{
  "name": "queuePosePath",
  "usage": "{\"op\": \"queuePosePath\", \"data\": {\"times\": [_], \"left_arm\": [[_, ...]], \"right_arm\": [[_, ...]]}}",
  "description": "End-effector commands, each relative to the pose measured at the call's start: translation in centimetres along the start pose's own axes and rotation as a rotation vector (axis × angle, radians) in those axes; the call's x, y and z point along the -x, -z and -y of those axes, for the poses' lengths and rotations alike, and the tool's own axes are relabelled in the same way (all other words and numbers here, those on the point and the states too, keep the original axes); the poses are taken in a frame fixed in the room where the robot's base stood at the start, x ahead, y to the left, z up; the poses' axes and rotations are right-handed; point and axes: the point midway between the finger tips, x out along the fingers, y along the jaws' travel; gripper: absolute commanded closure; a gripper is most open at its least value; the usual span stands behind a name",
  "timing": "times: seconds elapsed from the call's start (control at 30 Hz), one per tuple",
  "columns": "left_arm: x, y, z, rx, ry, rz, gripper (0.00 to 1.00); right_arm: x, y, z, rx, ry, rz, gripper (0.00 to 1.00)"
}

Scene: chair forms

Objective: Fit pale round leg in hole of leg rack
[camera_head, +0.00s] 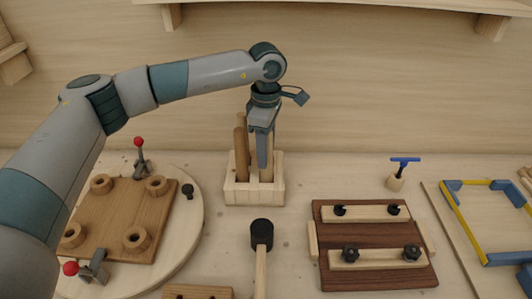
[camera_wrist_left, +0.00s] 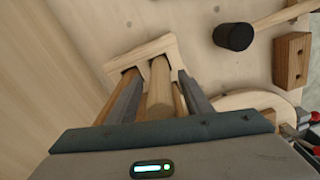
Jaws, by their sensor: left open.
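The pale wooden leg rack (camera_head: 254,196) stands on the bench against the back wall, with upright legs in it. The pale round leg (camera_wrist_left: 160,92) shows in the left wrist view, its far end at an opening in the rack (camera_wrist_left: 150,48). My left gripper (camera_head: 263,165) points down over the rack. Its open fingers stand on either side of the pale leg, apart from it as far as I can tell. A browner leg (camera_head: 241,148) stands at the left of the rack. The gripper partly hides the pale leg in the head view, and its seating depth is hidden.
A mallet with a black head (camera_head: 262,233) lies in front of the rack. A brown board with rings (camera_head: 122,222) lies on a round plate at left. A dark slatted panel (camera_head: 375,275) and a blue-handled tool (camera_head: 398,175) are at right.

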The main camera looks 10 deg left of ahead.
Motion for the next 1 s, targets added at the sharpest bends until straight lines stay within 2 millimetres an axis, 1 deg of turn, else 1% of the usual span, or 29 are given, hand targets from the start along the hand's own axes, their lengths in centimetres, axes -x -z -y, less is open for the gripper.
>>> {"op": "queuePosePath", "data": {"times": [0.17,0.33,0.4,0.47,0.5,0.53,0.6,0.7,0.8,0.9,1.0], "left_arm": [[2.2,0.0,-0.1,-0.001,-0.004,0.001,0.54],[5.4,-0.1,-0.1,0.0,-0.006,0.001,0.54],[6.8,-0.1,-0.1,0.0,-0.004,0.001,0.54],[8.0,0.0,-0.1,0.0,-0.005,0.0,0.54],[8.8,-0.1,-0.1,0.0,-0.005,0.001,0.54],[9.4,-0.1,-0.1,0.0,-0.004,0.0,0.54],[10.6,-0.1,0.0,0.0,-0.004,0.0,0.54],[12.5,-0.1,0.0,0.001,-0.004,0.001,0.54],[14.1,-0.1,0.0,0.0,-0.003,0.0,0.54],[15.2,-0.1,0.0,-0.001,-0.002,0.0,0.54],[15.9,-0.1,0.0,-0.001,-0.001,0.0,0.54]], "right_arm": [[-1.1,-0.1,0.0,0.0,0.0,0.0,0.69],[-2.2,-0.4,0.0,0.0,0.0,0.003,0.69],[-2.6,0.0,0.1,0.0,0.001,-0.009,0.69],[-2.8,1.0,0.2,0.0,0.002,-0.034,0.69],[-2.7,2.9,0.4,0.003,0.004,-0.075,0.69],[-2.7,4.1,0.6,0.004,0.006,-0.099,0.69],[-2.8,5.6,0.9,0.004,0.009,-0.133,0.69],[-2.8,7.3,1.2,0.004,0.012,-0.173,0.69],[-2.8,8.6,1.4,0.004,0.015,-0.203,0.69],[-2.7,9.5,1.6,0.004,0.017,-0.224,0.69],[-2.6,10.1,1.7,0.004,0.018,-0.238,0.69]]}}
